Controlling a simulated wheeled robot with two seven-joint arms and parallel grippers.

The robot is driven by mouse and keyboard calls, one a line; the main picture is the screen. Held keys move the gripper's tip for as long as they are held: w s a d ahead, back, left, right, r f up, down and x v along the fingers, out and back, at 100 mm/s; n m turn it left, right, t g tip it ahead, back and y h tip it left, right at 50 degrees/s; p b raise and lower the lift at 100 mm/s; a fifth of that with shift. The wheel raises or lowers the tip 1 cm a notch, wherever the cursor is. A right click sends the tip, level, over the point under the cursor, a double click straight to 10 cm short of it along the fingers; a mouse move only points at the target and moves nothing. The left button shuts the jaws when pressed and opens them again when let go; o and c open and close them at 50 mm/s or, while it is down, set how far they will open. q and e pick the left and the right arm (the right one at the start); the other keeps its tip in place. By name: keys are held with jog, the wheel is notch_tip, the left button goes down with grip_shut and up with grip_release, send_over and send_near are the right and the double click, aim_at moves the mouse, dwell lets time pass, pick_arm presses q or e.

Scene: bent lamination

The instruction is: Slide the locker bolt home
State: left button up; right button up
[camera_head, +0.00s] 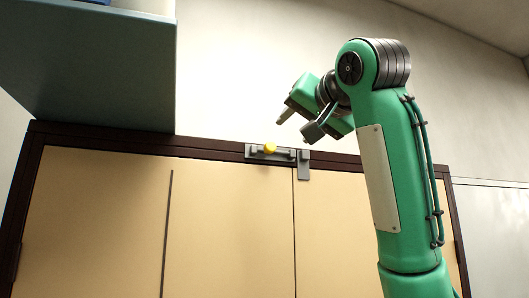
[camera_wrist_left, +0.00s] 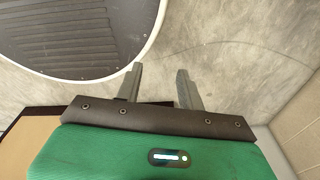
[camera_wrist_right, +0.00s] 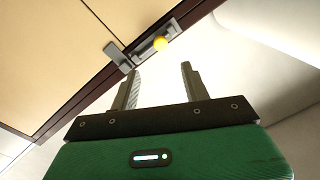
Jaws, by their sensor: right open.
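Whether the bolt's tip enters the catch is too small to tell. My left gripper (camera_wrist_left: 159,88) is open and empty, in its wrist view only.
The tan locker doors (camera_head: 230,230) fill the lower view, with a dark frame. A blue-grey box-like unit (camera_head: 95,75) stands above the locker's left part. The pale wall behind is clear. The left wrist view shows a round, ribbed dark panel (camera_wrist_left: 75,35) with a pale rim.

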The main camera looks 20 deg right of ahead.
aim_at(272, 146)
jog(key=w+p, duration=0.2)
jog(key=w, duration=0.2)
jog(key=w+p, duration=0.3)
jog(key=w, duration=0.1)
jog(key=w+a+p, duration=0.1)
jog(key=w+p, duration=0.1)
jog(key=w, duration=0.2)
jog(key=shift+w+r+p, duration=0.25)
jog(key=shift+p, duration=0.1)
jog(key=shift+w+a, duration=0.1)
jog(key=shift+w, duration=0.2)
pick_arm(q)
notch_tip(272, 146, up, 8)
jog(key=s, duration=0.1)
jog(key=shift+s, duration=0.35)
pick_arm(e)
jog(key=shift+w+f, duration=0.15)
jog(key=shift+w, duration=0.15)
grip_shut()
